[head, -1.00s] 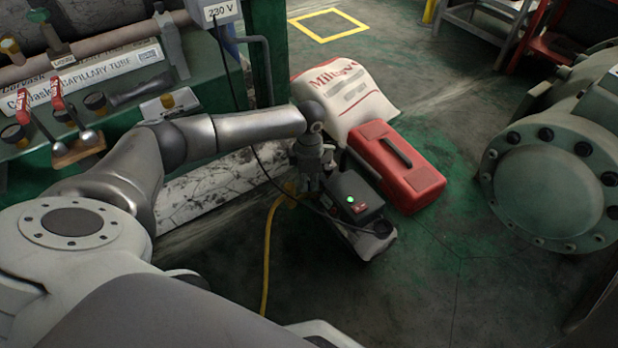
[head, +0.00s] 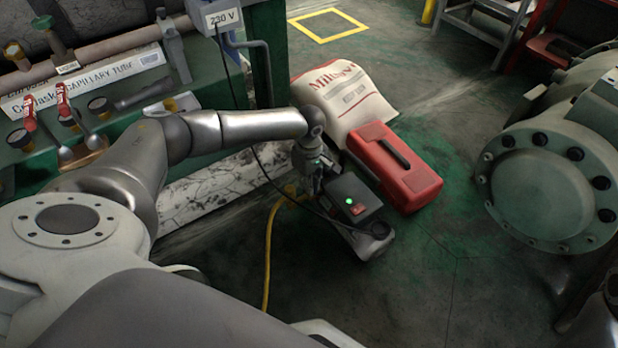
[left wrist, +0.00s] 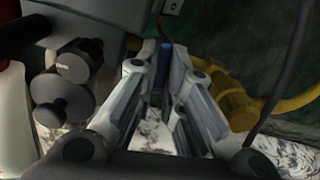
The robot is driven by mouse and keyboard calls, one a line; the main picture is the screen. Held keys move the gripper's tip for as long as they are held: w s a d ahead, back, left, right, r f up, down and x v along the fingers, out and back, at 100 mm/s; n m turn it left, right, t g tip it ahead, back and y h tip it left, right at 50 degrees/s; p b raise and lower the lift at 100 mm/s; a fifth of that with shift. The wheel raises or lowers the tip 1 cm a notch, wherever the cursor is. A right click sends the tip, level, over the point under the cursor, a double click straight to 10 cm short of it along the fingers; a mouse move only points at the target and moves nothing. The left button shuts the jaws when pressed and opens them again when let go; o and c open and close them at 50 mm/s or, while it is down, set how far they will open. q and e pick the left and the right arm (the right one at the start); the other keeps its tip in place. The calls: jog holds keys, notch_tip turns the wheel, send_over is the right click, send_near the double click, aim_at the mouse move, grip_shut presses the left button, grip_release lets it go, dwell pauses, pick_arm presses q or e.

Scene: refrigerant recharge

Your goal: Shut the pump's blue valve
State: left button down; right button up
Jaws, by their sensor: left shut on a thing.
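The pump (head: 352,200) stands on the floor, with a lit green lamp and a red switch on its dark box. My left gripper (head: 312,182) is at the pump's far left side, pointing down. In the left wrist view its fingers (left wrist: 166,82) are closed around the blue valve (left wrist: 163,62), a narrow upright blue piece between the fingertips. The finger pads hide part of the valve, so its exact angle is hard to tell. In the head view the valve is hidden by the gripper. My right gripper does not show.
A yellow hose (head: 268,255) runs from beside the pump across the floor. A red toolbox (head: 393,165) and a white sack (head: 345,95) lie behind the pump. A green workbench (head: 130,117) is at the left, a large flanged vessel (head: 545,190) at the right. A dark cable crosses near the gripper.

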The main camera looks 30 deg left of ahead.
pick_arm(q)
jog(key=shift+m, duration=0.8)
jog(key=c, duration=1.5)
grip_release()
jog(key=shift+c, duration=0.2)
jog(key=shift+r, duration=0.15)
notch_tip(320, 180, up, 12)
